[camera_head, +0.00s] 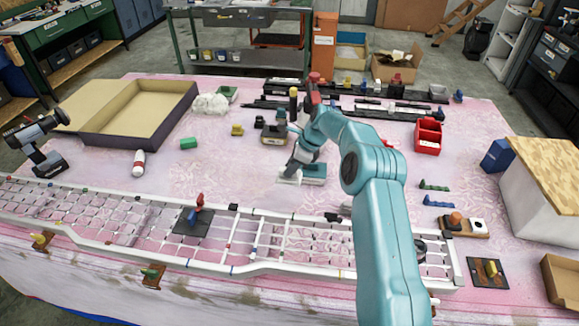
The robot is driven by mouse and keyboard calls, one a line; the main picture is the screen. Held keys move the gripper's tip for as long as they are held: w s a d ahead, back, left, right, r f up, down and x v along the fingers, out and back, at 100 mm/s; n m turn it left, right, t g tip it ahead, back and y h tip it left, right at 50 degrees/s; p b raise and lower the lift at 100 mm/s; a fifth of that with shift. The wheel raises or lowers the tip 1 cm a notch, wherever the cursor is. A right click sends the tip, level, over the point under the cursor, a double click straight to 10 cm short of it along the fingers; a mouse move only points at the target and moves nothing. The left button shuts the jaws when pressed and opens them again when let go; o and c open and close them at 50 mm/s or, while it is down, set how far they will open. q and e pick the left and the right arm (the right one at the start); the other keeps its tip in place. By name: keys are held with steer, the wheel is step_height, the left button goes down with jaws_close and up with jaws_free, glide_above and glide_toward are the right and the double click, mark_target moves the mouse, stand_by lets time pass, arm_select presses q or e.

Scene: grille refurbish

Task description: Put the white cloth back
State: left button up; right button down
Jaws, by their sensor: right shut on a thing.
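My right gripper (293,175), at the end of the teal arm, is low over the middle of the table. It is shut on a small flat white piece, which looks like the white cloth (288,180) and lies at or just above the tabletop. The fingertips are small and partly hidden by the wrist. A teal and white block-like thing (315,173) is right beside the gripper. A crumpled white bundle (210,104) lies farther back, right of the open box. My left gripper is not in view.
A long white grille frame (235,267) runs along the front of the table. A shallow open box (180,130) is at back left, with a drill (45,160) beside it. A red bin (428,137) and dark rails are at back right.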

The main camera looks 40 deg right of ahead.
mark_target(291, 180)
steer(key=shift+d+f, duration=0.1)
steer(key=shift+r+p, duration=0.35)
steer(key=shift+p, duration=0.25)
steer(key=shift+f, duration=0.2)
step_height(291, 180, down, 2)
steer(key=shift+f+b, duration=0.2)
steer(key=shift+b, duration=0.55)
steer(key=shift+f+b, duration=0.55)
steer(key=shift+f, duration=0.4)
steer(key=shift+f+b, duration=0.55)
steer(key=shift+f, duration=0.4)
steer(key=shift+f+b, duration=2.35)
steer(key=shift+f, duration=1.25)
steer(key=shift+f, duration=0.2)
